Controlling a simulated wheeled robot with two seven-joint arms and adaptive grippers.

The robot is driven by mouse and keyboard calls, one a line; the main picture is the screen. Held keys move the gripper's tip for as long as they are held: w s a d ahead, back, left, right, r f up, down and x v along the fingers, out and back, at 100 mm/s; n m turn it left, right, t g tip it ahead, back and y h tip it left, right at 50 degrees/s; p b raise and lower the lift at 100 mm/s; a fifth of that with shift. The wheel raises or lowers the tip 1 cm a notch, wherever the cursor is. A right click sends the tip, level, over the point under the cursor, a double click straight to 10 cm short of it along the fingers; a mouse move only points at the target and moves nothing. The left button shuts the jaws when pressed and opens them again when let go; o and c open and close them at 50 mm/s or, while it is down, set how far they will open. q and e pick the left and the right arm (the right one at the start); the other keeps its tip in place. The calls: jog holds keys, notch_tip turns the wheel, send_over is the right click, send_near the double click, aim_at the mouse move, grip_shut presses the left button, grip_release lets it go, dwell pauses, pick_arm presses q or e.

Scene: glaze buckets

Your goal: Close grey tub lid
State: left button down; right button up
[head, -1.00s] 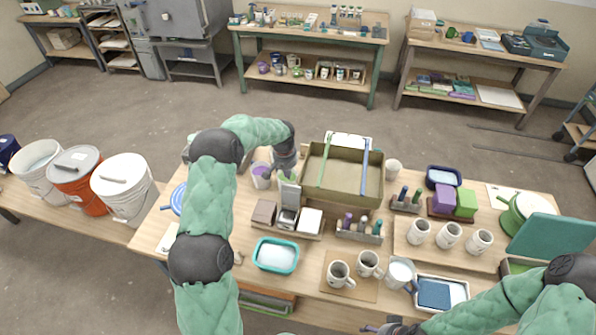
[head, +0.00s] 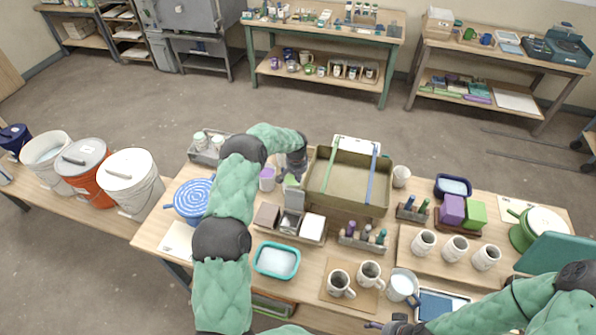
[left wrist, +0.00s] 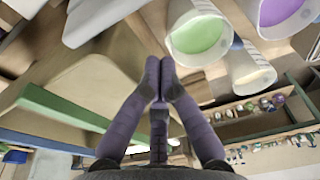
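A small grey tub (head: 290,223) sits in a tray in the middle of the table, between a brown box and a white-topped one. Its grey lid (head: 295,199) stands up open at the tub's back edge. My left gripper (head: 294,174) is just behind and above the raised lid, pointing down; I cannot tell if it touches the lid. In the left wrist view its purple fingertips (left wrist: 160,64) are together with nothing seen between them. My right gripper (head: 372,325) shows only in part at the bottom edge of the head view, and its fingers are unclear.
An olive crate (head: 320,207) with blue and green bands stands right of the left gripper. A purple-filled cup (head: 267,180) is close on its left. A teal tub (head: 277,273) lies in front. Mugs (head: 340,285) and marker holders fill the table's right half.

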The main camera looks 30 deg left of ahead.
aim_at(294, 200)
pick_arm(q)
jog(key=shift+s+d+f+p, duration=0.15)
jog(key=shift+s+p, duration=0.1)
jog(key=shift+s, duration=0.35)
jog(key=shift+s+d+p, duration=0.15)
jog(key=shift+s+p, duration=0.1)
jog(key=shift+s, duration=0.4)
jog(key=shift+s+d+f+p, duration=0.15)
jog(key=shift+s+p, duration=0.1)
jog(key=shift+s, duration=0.35)
jog(key=shift+r, duration=0.15)
